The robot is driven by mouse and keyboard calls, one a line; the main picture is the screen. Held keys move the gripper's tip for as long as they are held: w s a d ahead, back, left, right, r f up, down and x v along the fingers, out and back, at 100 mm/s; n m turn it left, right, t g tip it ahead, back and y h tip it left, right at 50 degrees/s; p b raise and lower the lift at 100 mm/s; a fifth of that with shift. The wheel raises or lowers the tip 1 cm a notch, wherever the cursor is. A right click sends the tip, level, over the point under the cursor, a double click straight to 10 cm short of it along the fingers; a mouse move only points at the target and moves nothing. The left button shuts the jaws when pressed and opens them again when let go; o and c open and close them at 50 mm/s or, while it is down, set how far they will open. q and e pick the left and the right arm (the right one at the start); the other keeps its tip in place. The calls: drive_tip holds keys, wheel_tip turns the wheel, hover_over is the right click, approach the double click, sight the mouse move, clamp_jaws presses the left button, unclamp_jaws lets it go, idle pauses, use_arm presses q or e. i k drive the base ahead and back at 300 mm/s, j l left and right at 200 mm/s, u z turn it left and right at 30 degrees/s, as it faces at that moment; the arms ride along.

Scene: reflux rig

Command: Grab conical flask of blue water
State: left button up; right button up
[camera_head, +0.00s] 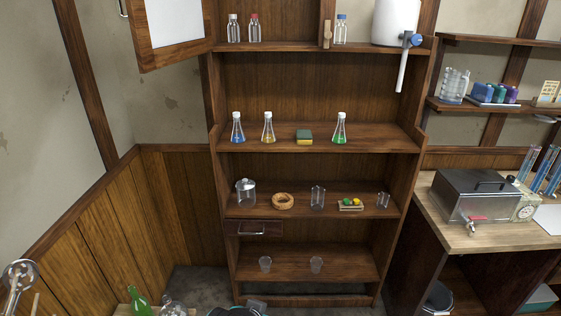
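The conical flask of blue water (237,128) stands upright at the left end of the shelf (345,146) at mid-height in the wooden cabinet. A conical flask of yellow liquid (268,128) stands just right of it. A conical flask of green liquid (340,128) stands further right, past a green and yellow sponge (304,137). The blue flask is in plain sight, with nothing in front of it. Neither of my grippers shows in this view.
A lower shelf holds a lidded glass jar (245,193), a cork ring (283,201) and glass beakers. A cabinet door (172,56) hangs open at the upper left. A side bench (470,236) with a metal-lidded bath stands right. Glassware fills the lower left edge.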

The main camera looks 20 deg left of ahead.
sight(237, 136)
drive_tip(key=i+u, duration=0.1)
drive_tip(key=u, duration=0.3)
drive_tip(key=i+u, duration=0.15)
drive_tip(key=u, duration=0.3)
